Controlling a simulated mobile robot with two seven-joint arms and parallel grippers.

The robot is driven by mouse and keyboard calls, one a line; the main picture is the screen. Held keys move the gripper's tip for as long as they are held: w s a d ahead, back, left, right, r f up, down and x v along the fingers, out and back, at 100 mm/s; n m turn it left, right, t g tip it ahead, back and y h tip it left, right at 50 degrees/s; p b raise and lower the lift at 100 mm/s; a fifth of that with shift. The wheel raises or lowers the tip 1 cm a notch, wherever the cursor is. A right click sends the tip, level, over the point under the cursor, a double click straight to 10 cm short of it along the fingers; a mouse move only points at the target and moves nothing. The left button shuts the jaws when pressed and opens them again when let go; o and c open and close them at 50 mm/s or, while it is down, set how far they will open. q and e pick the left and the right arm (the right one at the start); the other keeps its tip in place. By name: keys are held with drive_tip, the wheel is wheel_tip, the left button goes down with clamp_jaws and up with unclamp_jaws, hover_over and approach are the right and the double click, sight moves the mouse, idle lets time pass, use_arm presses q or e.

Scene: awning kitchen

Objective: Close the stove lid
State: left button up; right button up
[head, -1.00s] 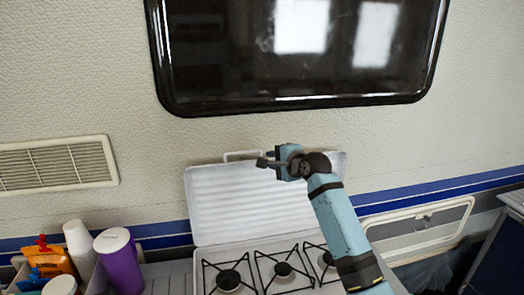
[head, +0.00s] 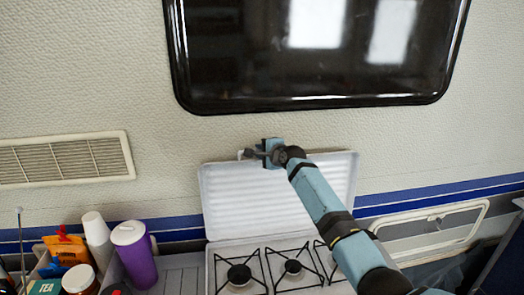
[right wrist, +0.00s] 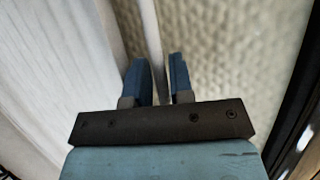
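The white stove lid (head: 235,200) stands raised against the wall behind the stove (head: 225,252), its ribbed inner face towards me. A thin white handle (head: 241,154) is at its top edge, mostly hidden by my right gripper (head: 256,153). In the right wrist view, a pale bar, seemingly the handle (right wrist: 152,40), runs between the two blue fingers of my right gripper (right wrist: 160,78). The fingers are apart, with a narrow gap around the bar; firm contact does not show. The lid's ribbed face (right wrist: 65,70) is to the left there. My left gripper is not in view.
A purple tumbler (head: 137,262), white cups (head: 96,237) and several small containers stand left of the stove. A dark window (head: 320,55) is above the lid. Black grates (head: 292,268) cover the burners. A white-framed hatch (head: 430,225) is at the right.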

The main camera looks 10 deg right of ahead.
drive_tip(key=shift+w, duration=0.1)
drive_tip(key=shift+c, duration=0.2)
clamp_jaws()
